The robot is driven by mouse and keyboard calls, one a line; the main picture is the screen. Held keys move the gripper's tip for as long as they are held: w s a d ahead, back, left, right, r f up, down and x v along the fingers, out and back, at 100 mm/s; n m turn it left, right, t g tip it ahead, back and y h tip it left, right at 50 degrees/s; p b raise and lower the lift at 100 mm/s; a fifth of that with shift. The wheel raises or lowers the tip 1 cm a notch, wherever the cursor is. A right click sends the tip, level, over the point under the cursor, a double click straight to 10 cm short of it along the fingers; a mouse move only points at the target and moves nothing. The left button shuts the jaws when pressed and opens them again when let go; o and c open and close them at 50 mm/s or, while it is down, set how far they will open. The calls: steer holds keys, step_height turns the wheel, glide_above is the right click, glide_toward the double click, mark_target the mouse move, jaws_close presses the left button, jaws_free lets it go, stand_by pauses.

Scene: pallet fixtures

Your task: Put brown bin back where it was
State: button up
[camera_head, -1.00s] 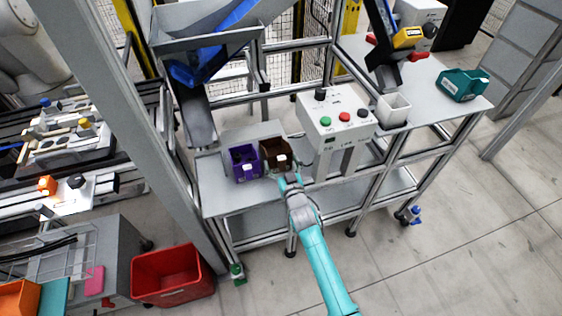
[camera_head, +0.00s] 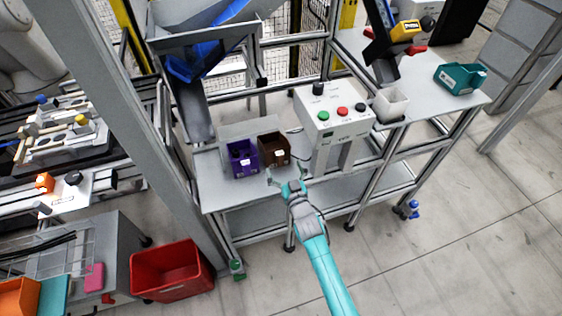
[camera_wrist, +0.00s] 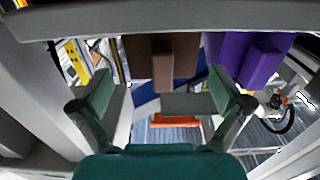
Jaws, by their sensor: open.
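The brown bin (camera_head: 274,150) stands upright on the grey shelf, just right of the purple bin (camera_head: 243,158). My gripper (camera_head: 287,180) is in front of the brown bin, toward the shelf's front edge, open and apart from it. In the wrist view the brown bin (camera_wrist: 162,58) is ahead of my open gripper (camera_wrist: 160,94), with nothing between the fingers. The purple bin (camera_wrist: 248,58) shows at the right of that view.
A control box (camera_head: 336,115) with buttons stands right of the bins. A white container (camera_head: 391,105) and a teal bin (camera_head: 460,78) are on the right table. A chute (camera_head: 195,115) is above left. A red crate (camera_head: 172,270) is on the floor.

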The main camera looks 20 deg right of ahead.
steer(key=s, duration=0.6)
steer(key=shift+s, duration=0.15)
steer(key=shift+f, duration=0.1)
steer(key=s+g, duration=0.2)
steer(key=s, duration=2.5)
steer(key=s+r+g, duration=0.1)
steer(key=s+r, duration=1.1)
steer(key=s, duration=0.4)
steer(key=shift+s+a+r, duration=0.15)
steer(key=shift+s+r, duration=0.1)
steer(key=shift+s, duration=0.15)
